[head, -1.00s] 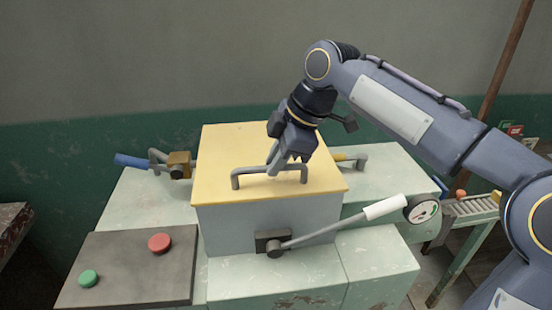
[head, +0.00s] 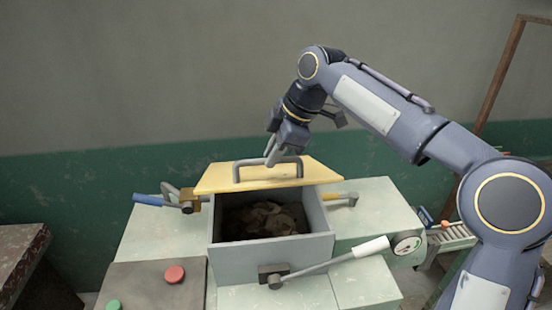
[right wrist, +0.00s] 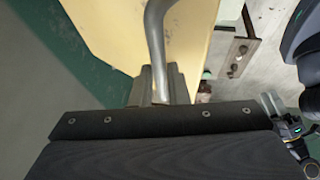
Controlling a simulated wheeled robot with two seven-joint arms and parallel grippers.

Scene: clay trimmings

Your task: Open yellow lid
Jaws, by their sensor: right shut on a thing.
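The yellow lid (head: 222,180) is tilted up at the back of a grey box (head: 240,258), and the box's front part is uncovered. Brown clay scraps (head: 265,219) lie inside. My right gripper (head: 272,160) is shut on the lid's grey bar handle (head: 237,172). In the right wrist view the handle (right wrist: 153,30) runs down to the gripper fingers (right wrist: 160,92), with the yellow lid (right wrist: 105,30) behind; the fingertips are partly hidden by the gripper's dark body. My left gripper is not in view.
A lever with a white grip (head: 371,247) sticks out from the box front, near a round gauge (head: 407,243). A dark panel with a red button (head: 174,274) and a green button (head: 113,305) is at the left. A blue-handled clamp (head: 148,199) sits left of the box.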

